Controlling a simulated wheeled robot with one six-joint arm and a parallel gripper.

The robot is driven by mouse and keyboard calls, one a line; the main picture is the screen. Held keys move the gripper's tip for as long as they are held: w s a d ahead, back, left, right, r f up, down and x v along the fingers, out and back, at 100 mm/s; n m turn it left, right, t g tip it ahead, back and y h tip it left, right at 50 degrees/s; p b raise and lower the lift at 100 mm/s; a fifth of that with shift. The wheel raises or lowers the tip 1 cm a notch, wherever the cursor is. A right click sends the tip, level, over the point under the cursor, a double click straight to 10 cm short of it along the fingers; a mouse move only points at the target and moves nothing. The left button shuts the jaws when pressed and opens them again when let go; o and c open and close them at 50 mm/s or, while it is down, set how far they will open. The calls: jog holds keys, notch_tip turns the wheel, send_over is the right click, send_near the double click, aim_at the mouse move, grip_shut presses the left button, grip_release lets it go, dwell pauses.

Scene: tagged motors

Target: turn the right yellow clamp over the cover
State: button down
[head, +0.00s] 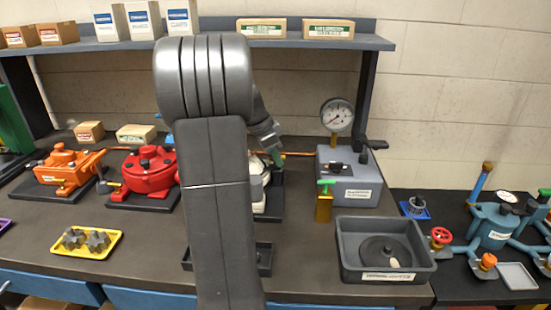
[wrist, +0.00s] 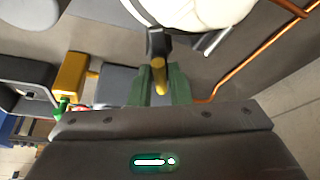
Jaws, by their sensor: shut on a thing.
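A yellow clamp (wrist: 159,72) with a dark block at its end shows between the green fingers of my gripper (wrist: 162,85) in the wrist view. My gripper is shut on this clamp, beside the white rounded cover (wrist: 195,8). The clamp's dark end lies close to the cover's edge; whether they touch I cannot tell. In the head view, my gripper (head: 275,158) is at the right side of the white motor (head: 259,190). My arm hides most of that motor and any left clamp, and the held clamp cannot be made out there.
A yellow block with a green handle (head: 324,205) stands to the right, before a grey gauge box (head: 350,180). A grey bin (head: 345,270) holds a dark round lid. A copper pipe (wrist: 250,55) runs behind the motor. Red (head: 150,175) and orange (head: 65,168) motors stand left.

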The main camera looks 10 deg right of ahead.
jog(key=m+g, duration=0.1)
jog(key=m, duration=0.3)
jog(key=shift+w+m+g+p, duration=0.15)
jog(key=shift+m+g+p, duration=0.2)
jog(key=shift+m+g, duration=0.05)
dwell(0.4)
jog(key=c, duration=1.4)
grip_release()
jog(key=shift+o, duration=0.2)
jog(key=v, duration=1.4)
jog(key=shift+d+p, duration=0.2)
jog(key=shift+p, duration=0.15)
jog(key=shift+f, duration=0.1)
jog(key=x, duration=1.3)
jog(key=shift+f+b, duration=0.35)
jog(key=shift+f, duration=0.05)
